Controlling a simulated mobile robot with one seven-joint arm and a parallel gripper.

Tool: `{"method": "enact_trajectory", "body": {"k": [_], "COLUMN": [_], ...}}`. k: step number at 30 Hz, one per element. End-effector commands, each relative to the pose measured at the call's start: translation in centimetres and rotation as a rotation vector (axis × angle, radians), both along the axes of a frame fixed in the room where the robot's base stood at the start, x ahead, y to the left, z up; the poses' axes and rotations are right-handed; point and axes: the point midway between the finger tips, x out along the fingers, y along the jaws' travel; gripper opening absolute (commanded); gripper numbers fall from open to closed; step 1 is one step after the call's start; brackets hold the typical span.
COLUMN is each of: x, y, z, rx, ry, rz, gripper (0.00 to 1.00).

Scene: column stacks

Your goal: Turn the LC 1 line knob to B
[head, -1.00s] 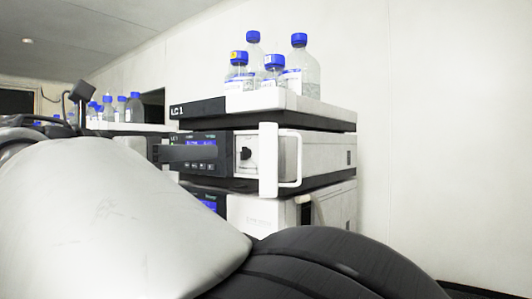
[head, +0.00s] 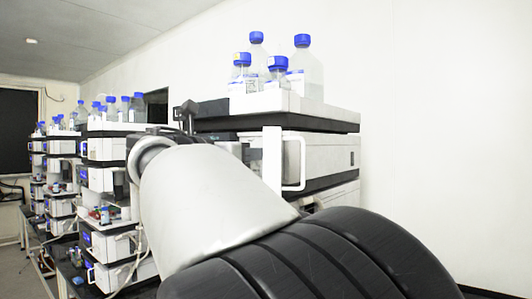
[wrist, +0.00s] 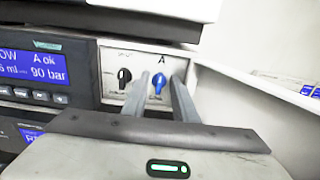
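In the wrist view a blue knob (wrist: 159,83) sits on the white front panel (wrist: 140,57) of a stack module, below a large letter A. A black knob (wrist: 124,76) is on the same panel to its left. My gripper (wrist: 162,80) is open, its two fingers pointing at the panel on either side of the blue knob. I cannot tell whether they touch it. In the head view my arm hides the knobs, the gripper tips and most of the front of the stack (head: 325,152).
A lit display (wrist: 35,68) is left of the knobs. A white upright bar with a handle (head: 293,161) stands at the stack's front right. Blue-capped bottles (head: 312,72) stand on top. More stacks (head: 102,180) line the left side. A white wall is at the right.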

Motion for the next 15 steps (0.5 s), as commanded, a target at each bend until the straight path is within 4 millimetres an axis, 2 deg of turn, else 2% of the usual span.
{"method": "enact_trajectory", "body": {"k": [7, 11, 15], "x": [0.05, 0.04, 0.03], "y": [-0.02, -0.02, -0.01], "z": [-0.01, -0.01, 0.0], "rx": [0.0, 0.0, 0.0], "ry": [0.0, 0.0, 0.0], "rz": [0.0, 0.0, 0.0], "gripper": [0.24, 0.02, 0.0]}}
